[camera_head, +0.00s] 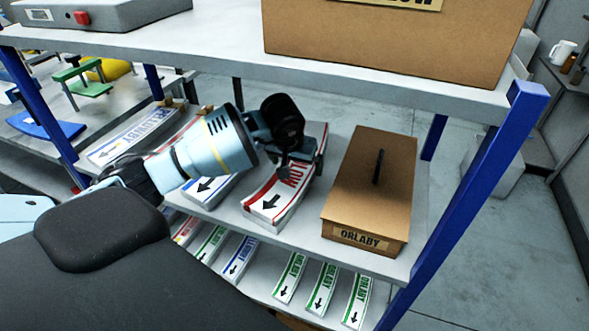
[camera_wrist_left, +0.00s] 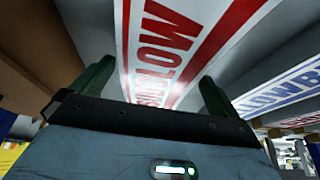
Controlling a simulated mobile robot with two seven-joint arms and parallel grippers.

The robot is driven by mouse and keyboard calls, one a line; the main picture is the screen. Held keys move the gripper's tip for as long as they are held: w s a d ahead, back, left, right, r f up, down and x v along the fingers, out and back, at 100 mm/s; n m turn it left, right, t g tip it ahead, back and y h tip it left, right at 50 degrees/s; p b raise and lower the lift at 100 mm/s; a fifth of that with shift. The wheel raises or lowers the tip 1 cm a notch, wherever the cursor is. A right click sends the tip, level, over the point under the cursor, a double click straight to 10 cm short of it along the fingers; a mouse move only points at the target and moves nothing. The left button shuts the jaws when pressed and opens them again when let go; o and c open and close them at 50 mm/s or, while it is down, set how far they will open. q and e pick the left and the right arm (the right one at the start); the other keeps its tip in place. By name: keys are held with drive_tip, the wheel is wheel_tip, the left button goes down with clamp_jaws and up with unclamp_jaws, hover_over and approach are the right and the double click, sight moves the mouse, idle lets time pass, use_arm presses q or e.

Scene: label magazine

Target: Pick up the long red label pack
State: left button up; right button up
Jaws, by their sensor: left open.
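A long white label pack with red borders, red lettering and a black arrow (camera_head: 268,204) lies on the middle shelf, left of the brown box. My left gripper (camera_head: 303,161) is over its far part, with fingers pointing down. In the left wrist view the red pack (camera_wrist_left: 165,45) runs between the two dark fingers of my left gripper (camera_wrist_left: 154,82). The fingers are apart, one on each side of the pack; I cannot tell whether they touch it. My right gripper is not in view.
A brown ORLABY box (camera_head: 370,190) stands close right of the red pack. A blue-lettered pack (camera_head: 207,188) lies close left, partly under my arm. Smaller packs (camera_head: 322,288) lie on the shelf below. A blue post (camera_head: 465,205) stands right.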

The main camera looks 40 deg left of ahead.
use_arm(q)
drive_tip(key=shift+w+f, duration=0.1)
drive_tip(key=shift+f, duration=0.3)
drive_tip(key=shift+r, duration=0.1)
drive_tip(key=c, duration=1.2)
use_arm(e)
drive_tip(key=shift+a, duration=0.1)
use_arm(q)
drive_tip(key=shift+w+a+r, duration=0.1)
drive_tip(key=shift+r, duration=0.45)
wheel_tip(320, 180, up, 2)
drive_tip(key=shift+r, duration=0.15)
drive_tip(key=r+b, duration=0.1)
drive_tip(key=b, duration=0.1)
hover_over(254, 206)
drive_tip(key=shift+w+r, duration=0.15)
drive_tip(key=shift+w, duration=0.3)
drive_tip(key=shift+s+r, duration=0.15)
drive_tip(key=shift+s, duration=0.35)
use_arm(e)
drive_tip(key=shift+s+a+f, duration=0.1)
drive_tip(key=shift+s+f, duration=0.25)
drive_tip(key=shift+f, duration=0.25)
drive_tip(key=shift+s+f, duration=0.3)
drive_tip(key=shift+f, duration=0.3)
